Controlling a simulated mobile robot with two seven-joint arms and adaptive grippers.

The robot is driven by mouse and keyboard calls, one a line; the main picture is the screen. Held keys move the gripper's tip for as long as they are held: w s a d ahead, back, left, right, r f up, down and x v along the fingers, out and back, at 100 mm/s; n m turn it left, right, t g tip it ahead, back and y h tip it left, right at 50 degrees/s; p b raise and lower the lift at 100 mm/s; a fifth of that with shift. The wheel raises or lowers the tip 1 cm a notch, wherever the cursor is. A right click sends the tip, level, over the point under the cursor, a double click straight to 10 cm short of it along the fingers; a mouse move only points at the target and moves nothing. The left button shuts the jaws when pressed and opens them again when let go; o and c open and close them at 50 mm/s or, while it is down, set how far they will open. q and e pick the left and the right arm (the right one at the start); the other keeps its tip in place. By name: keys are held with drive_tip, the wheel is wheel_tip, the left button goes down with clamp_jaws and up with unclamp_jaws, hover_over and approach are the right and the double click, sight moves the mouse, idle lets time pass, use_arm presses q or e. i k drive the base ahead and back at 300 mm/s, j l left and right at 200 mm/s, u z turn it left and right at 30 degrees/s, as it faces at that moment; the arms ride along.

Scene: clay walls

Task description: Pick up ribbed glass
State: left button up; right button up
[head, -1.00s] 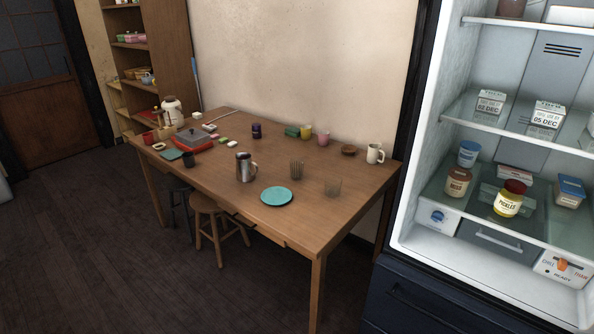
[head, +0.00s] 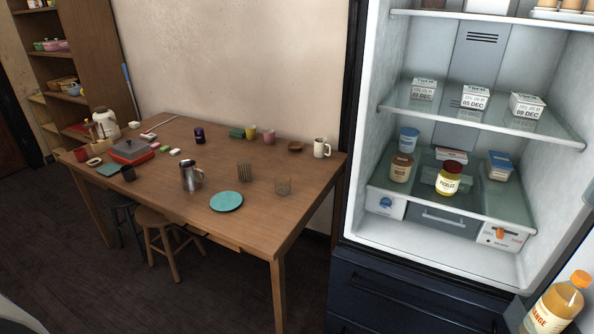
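Neither of my grippers shows in the head view.
An open fridge (head: 470,160) stands right of the table, with jars and cartons on its shelves. An orange bottle (head: 556,305) is at the lower right. Stools (head: 160,236) stand at the table's front. A white mug (head: 321,148) is near the back right corner. Floor at lower left is clear.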

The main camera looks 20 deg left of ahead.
sight(245, 171)
drive_tip(key=j+z, duration=0.75)
drive_tip(key=j, duration=0.15)
drive_tip(key=k+j+z, duration=0.2)
drive_tip(key=j, duration=0.25)
drive_tip(key=j+z, duration=0.2)
drive_tip(key=j, duration=0.3)
drive_tip(key=k+j, duration=0.1)
drive_tip(key=j, duration=0.2)
drive_tip(key=k+j+z, duration=0.1)
drive_tip(key=j, duration=0.25)
drive_tip(key=k+j, duration=0.1)
drive_tip(key=j, duration=0.2)
